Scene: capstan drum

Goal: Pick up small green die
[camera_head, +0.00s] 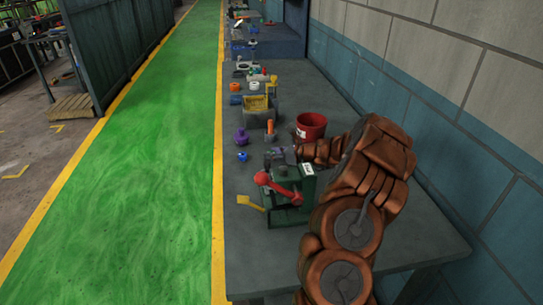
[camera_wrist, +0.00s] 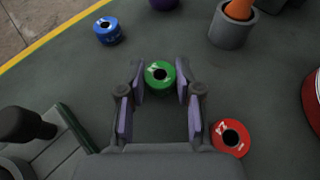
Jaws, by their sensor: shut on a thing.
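The small green die (camera_wrist: 160,87) is a short round green piece with a dark hole in its top and white marks. In the wrist view it sits between the tips of my gripper (camera_wrist: 160,73), one finger pad on each side. My gripper is shut on it. The die looks upright; I cannot tell whether it still touches the bench. In the head view my gripper (camera_head: 281,156) is low over the bench behind the green machine, and the green die cannot be made out there.
A red die (camera_wrist: 231,138) lies close by my right finger, and a blue die (camera_wrist: 107,30) is up to the left. A grey cup with an orange cone (camera_wrist: 232,30) stands ahead. A red bucket (camera_head: 311,127) and a green machine with a red lever (camera_head: 285,190) flank my gripper.

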